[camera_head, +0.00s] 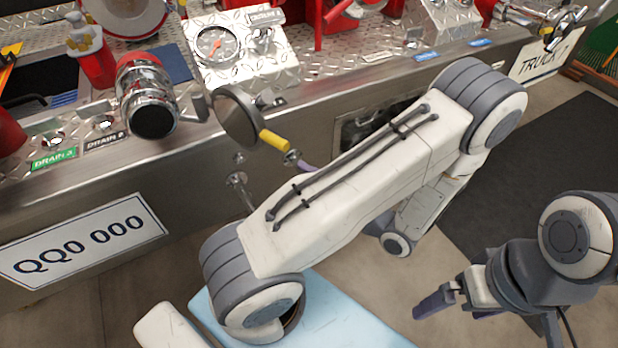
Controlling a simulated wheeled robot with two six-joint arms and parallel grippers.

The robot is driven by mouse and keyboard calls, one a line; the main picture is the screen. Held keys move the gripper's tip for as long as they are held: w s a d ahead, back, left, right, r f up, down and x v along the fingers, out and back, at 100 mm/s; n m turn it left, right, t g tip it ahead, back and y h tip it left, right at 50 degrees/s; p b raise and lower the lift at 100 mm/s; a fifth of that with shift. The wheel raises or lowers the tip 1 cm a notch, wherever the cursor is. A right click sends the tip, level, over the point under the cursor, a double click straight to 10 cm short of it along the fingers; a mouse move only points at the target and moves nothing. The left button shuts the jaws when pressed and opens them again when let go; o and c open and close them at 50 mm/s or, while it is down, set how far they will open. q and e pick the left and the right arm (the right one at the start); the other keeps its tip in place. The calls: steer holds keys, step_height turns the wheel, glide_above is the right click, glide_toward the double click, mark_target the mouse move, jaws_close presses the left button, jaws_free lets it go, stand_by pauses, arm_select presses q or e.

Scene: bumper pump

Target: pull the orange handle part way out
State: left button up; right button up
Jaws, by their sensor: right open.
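A short yellow-orange handle (274,141) sticks out at the front edge of the truck bumper, beside a round dark disc. No other clearly orange pull handle shows; part of the bumper front is hidden behind my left arm. My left gripper (305,167) is almost wholly hidden behind that arm. Only a purple finger piece shows, just right of and below the yellow-orange handle, and I cannot tell whether it touches anything. My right gripper (445,322) is open and empty at the lower right, over the floor and away from the bumper.
A chrome-capped outlet (150,100), a pressure gauge (212,44) and a round dark disc (238,117) stand along the bumper. A plate (84,240) reads QQ0 000. Dark mat (545,170) covers the floor at right. Free floor lies around my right gripper.

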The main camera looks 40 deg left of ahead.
arm_select(q)
steer(key=d+p, duration=0.2)
steer(key=d, duration=0.8)
steer(key=shift+d, duration=0.2)
steer(key=shift+r, duration=0.1)
